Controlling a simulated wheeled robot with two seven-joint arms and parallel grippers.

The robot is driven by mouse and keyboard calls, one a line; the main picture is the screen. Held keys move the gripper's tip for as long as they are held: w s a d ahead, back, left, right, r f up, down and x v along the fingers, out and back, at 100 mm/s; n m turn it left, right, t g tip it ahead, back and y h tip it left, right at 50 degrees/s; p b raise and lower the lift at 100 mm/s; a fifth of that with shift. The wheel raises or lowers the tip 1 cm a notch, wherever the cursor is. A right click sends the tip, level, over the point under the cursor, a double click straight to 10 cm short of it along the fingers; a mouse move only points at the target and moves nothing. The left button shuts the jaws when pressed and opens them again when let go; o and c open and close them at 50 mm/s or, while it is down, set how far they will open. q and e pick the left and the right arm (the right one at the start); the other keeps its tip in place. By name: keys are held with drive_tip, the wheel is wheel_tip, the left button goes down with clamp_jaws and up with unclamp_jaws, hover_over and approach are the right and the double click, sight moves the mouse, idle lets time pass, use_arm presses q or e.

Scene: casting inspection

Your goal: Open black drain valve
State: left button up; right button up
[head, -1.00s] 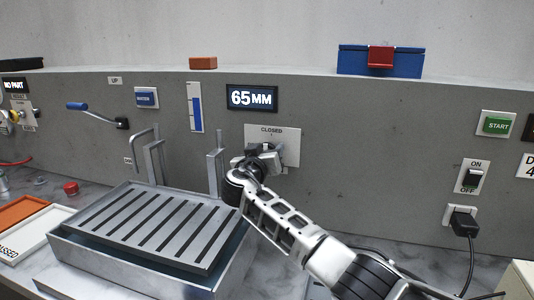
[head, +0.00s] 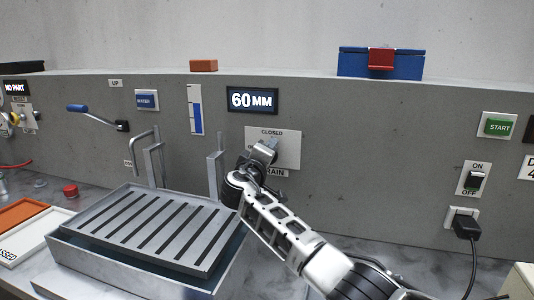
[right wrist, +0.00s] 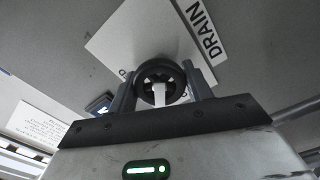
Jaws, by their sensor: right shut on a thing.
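The black drain valve (right wrist: 150,68) is a round knob with a white pointer, seen in the right wrist view in front of a white plate (right wrist: 126,42) with a DRAIN label (right wrist: 208,40). My right gripper (right wrist: 161,80) is shut on the knob, one finger on each side. In the head view the right gripper (head: 264,150) is at the CLOSED/DRAIN plate (head: 288,148) on the grey wall and hides most of the valve. The display (head: 252,100) reads 60 MM. My left gripper is not in view.
A metal tank with a slotted rack (head: 150,228) stands below and left of the right gripper. A blue level gauge (head: 197,120) and a blue-handled lever (head: 95,113) are on the wall. An ON/OFF switch (head: 475,179) and a plug (head: 465,226) are at the right.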

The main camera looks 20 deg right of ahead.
drive_tip(key=n+p, duration=0.1)
drive_tip(key=n, duration=0.2)
drive_tip(key=shift+n, duration=0.3)
drive_tip(key=shift+f+n+p, duration=0.15)
drive_tip(key=shift+n+p, duration=0.7)
drive_tip(key=shift+n, duration=0.85)
drive_tip(key=o, duration=1)
drive_tip(key=b+v, duration=0.1)
drive_tip(key=v, duration=1.5)
drive_tip(key=shift+b, duration=0.35)
